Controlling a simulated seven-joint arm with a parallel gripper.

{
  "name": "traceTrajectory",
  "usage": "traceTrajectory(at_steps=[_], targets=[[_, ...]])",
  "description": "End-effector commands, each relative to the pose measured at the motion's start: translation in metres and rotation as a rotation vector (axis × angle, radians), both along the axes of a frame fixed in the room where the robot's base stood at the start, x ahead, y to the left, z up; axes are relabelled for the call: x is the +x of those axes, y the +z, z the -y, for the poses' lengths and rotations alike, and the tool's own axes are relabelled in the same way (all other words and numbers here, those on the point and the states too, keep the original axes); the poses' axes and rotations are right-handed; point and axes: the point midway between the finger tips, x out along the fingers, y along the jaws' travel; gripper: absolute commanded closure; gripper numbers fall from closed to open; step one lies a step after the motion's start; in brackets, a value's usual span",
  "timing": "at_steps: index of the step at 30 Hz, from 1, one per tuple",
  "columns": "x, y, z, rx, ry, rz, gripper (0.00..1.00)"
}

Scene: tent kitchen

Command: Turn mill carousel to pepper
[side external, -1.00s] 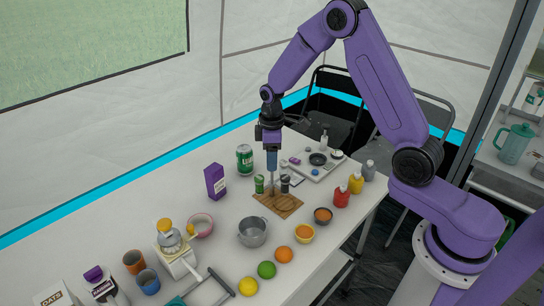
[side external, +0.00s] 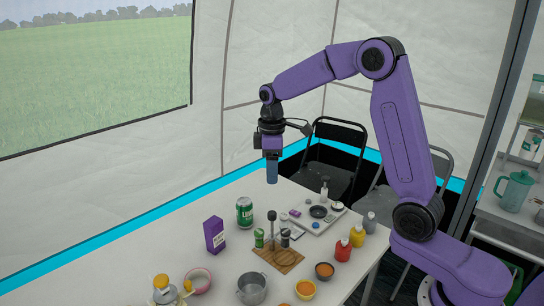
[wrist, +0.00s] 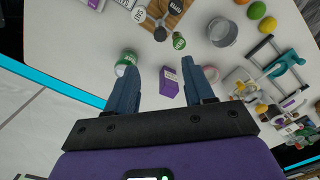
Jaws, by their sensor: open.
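The mill carousel has a central post with a dark knob (side external: 272,214) and stands on a wooden board (side external: 291,259). A green mill (side external: 259,238) is on its left side and a dark mill (side external: 285,238) on its right. In the wrist view the knob (wrist: 160,34), a green mill top (wrist: 179,41) and a dark mill top (wrist: 175,8) show near the top edge. I cannot surely read which is pepper. My gripper (side external: 272,182) is open and empty, pointing down above the carousel, apart from it. Its spread fingers show in the wrist view (wrist: 162,68).
A green can (side external: 245,212) and a purple box (side external: 214,235) stand left of the carousel. A metal pot (side external: 252,289) and bowls are in front. A white tray (side external: 330,223) with small items lies behind right, and red and yellow bottles (side external: 343,250) stand right.

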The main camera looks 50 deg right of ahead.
Motion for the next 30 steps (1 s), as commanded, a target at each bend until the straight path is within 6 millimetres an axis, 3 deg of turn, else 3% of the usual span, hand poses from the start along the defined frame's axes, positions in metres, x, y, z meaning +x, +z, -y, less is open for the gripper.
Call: traceTrajectory(at_steps=[3, 9, 22, 26, 30], targets=[[0.001, 0.019, 0.000, 0.000, 0.000, 0.003, 0.47], [0.000, 0.034, 0.000, 0.000, 0.000, 0.001, 0.47], [-0.002, 0.036, -0.002, 0.000, 0.003, 0.000, 0.47], [-0.011, 0.036, -0.014, 0.000, 0.019, 0.001, 0.47], [-0.034, 0.037, -0.035, 0.001, 0.049, 0.004, 0.47]])
